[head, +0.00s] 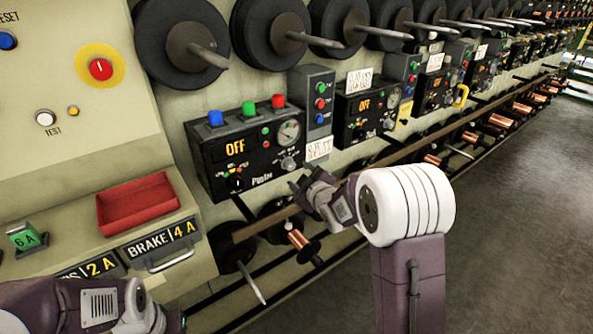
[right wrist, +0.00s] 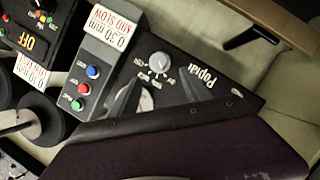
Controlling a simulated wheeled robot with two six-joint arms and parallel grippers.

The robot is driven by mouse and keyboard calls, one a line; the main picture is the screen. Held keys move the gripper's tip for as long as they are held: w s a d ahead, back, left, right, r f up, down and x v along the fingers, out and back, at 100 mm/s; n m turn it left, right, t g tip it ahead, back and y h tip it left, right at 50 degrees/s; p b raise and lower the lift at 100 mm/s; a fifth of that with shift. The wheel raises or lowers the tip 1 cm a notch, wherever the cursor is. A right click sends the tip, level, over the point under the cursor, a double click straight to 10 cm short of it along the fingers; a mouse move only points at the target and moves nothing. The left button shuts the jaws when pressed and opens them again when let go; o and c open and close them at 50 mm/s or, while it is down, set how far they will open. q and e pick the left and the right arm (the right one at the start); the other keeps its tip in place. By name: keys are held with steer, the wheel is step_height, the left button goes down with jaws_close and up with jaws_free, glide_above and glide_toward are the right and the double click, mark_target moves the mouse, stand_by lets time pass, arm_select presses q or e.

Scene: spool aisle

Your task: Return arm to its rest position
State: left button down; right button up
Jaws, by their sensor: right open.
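My right arm comes in from the lower right of the head view, with a white joint and purple links. Its gripper (head: 298,184) is open, close in front of the lower right corner of the black control box (head: 222,182). In the right wrist view the dark fingers (right wrist: 162,95) stand apart in front of the same box's face (right wrist: 243,98), with nothing seen between them. The box's display reads OFF in the head view. A link of my left arm shows at the bottom left of the head view; its gripper is out of the picture.
A grey button box (head: 311,108) and more control boxes line the wall, under large black discs (head: 178,45) on spindles. A brown rail (head: 385,160) runs below, with copper spools (head: 299,240). A red tray (head: 137,204) sits left. The floor (head: 520,200) at right is clear.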

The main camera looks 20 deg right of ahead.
steer(key=s+a+r, duration=0.2)
steer(key=s+r, duration=0.1)
steer(key=s+f+m+g+h, duration=0.1)
steer(key=s+f+m+g, duration=0.45)
steer(key=s+f, duration=0.6)
steer(key=s+f+m+g, duration=0.4)
steer(key=s+f+g, duration=0.25)
steer(key=s, duration=0.95)
step_height(320, 180, up, 21)
steer(key=s+g+p, duration=0.1)
steer(key=p, duration=1.9)
steer(key=shift+r+g+p, duration=0.2)
steer(key=shift+g+p, duration=0.1)
steer(key=shift+p, duration=0.05)
steer(key=shift+s+m, duration=0.1)
steer(key=shift+m, duration=0.15)
